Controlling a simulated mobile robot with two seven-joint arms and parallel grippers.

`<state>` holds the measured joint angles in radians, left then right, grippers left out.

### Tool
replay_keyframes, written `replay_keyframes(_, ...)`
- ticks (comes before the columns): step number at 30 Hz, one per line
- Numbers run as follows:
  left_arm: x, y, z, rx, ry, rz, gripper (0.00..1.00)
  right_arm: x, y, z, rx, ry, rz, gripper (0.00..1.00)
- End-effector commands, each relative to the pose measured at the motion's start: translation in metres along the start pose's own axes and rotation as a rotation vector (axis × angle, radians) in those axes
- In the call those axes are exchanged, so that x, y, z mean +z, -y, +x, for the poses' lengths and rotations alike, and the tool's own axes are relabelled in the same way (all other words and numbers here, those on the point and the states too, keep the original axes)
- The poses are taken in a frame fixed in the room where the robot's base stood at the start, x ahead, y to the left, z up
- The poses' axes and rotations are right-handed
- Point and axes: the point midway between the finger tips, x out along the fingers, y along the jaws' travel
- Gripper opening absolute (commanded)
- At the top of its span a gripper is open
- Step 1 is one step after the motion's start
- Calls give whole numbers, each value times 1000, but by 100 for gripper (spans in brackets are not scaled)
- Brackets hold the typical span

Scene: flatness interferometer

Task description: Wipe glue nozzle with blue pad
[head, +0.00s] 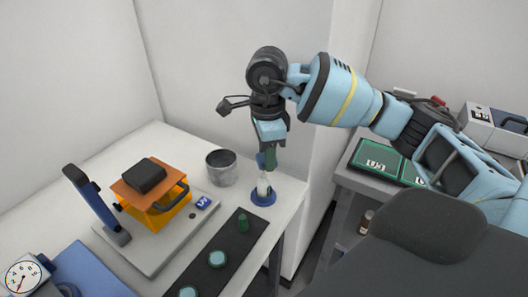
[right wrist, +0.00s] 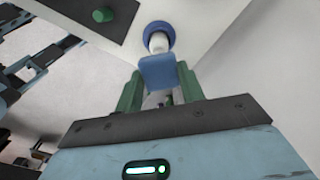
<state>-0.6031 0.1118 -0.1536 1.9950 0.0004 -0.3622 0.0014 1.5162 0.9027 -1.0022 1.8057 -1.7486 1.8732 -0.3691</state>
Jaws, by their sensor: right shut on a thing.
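My right gripper (head: 265,158) points down at the right end of the white table. It is shut on the blue pad (right wrist: 158,72), which shows between its green fingers in the right wrist view (right wrist: 160,90). The glue nozzle (head: 263,184) appears as a white upright piece in a round blue base (head: 263,198). The pad is right at or just above the nozzle's top; I cannot tell whether they touch. In the right wrist view the white nozzle (right wrist: 158,43) shows just beyond the pad. My left gripper is not in view.
A grey metal cup (head: 221,170) stands left of the nozzle. A dark strip (head: 230,248) with several green round pieces lies in front. An orange device with a black top (head: 148,178) stands further left. A side table with green cases (head: 377,158) is at right.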

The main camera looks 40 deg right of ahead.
Motion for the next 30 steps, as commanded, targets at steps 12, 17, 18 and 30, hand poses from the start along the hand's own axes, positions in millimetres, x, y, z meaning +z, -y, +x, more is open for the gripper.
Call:
replay_keyframes(12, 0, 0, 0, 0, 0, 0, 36, 7, 0, 0, 0, 0, -1, 20)
replay_keyframes(17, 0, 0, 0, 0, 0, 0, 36, 12, 0, 1, 1, 0, -1, 20)
replay_keyframes(18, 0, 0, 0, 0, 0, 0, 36, 14, 0, 1, 1, 0, -2, 20)
replay_keyframes(30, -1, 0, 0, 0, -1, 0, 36, 11, 0, 2, 2, -2, 0, 20)
